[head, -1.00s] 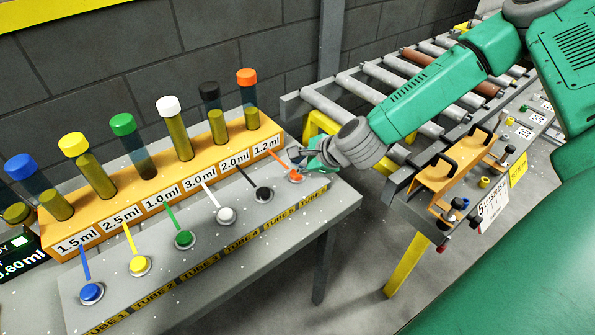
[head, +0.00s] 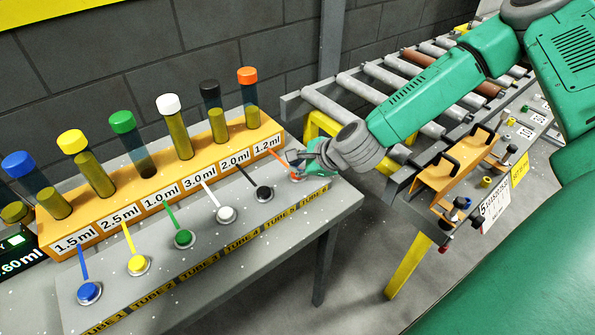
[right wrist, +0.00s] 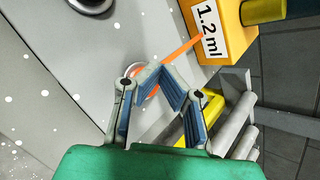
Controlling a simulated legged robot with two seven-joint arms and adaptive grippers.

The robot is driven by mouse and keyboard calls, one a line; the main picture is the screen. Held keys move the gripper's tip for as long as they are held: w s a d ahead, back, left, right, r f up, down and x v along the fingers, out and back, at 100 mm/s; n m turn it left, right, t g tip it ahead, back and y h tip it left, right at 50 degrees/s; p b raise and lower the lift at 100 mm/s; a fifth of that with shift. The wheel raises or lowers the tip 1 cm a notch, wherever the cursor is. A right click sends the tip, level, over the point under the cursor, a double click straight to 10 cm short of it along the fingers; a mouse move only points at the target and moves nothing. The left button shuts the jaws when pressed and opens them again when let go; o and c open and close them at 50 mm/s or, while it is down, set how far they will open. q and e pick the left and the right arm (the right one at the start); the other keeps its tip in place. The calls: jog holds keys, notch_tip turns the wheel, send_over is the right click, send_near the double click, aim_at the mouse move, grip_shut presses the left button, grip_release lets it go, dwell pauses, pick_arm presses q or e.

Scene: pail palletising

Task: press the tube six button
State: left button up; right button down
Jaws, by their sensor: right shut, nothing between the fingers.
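The tube six button, orange with a pale ring (head: 296,178), is at the right end of the grey button panel (head: 215,240), at the end of an orange line from the 1.2 ml label (head: 267,145). My right gripper (head: 297,160) is shut and empty, right at this button in the head view and partly covering it. In the right wrist view the closed fingertips (right wrist: 152,72) overlap the button's ring (right wrist: 134,70); whether they touch it cannot be told. The orange-capped tube (head: 247,76) stands behind in the yellow rack. My left gripper is not in view.
The black button (head: 263,193) is the nearest neighbour, then the white button (head: 226,215). The rack (head: 110,212) holds several capped tubes behind the panel. A roller conveyor (head: 380,80) lies to the right, with an orange bracket (head: 448,183) in front of it.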

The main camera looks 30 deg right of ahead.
jog(key=shift+f+b, duration=0.4)
jog(key=shift+f, duration=0.05)
jog(key=shift+r, duration=0.1)
dwell(0.4)
jog(key=shift+d+r+p, duration=0.3)
jog(key=shift+r+p, duration=0.6)
jog(key=shift+r, duration=0.05)
notch_tip(320, 180, up, 5)
jog(key=p, duration=0.4)
jog(key=shift+f, duration=0.1)
dwell(0.4)
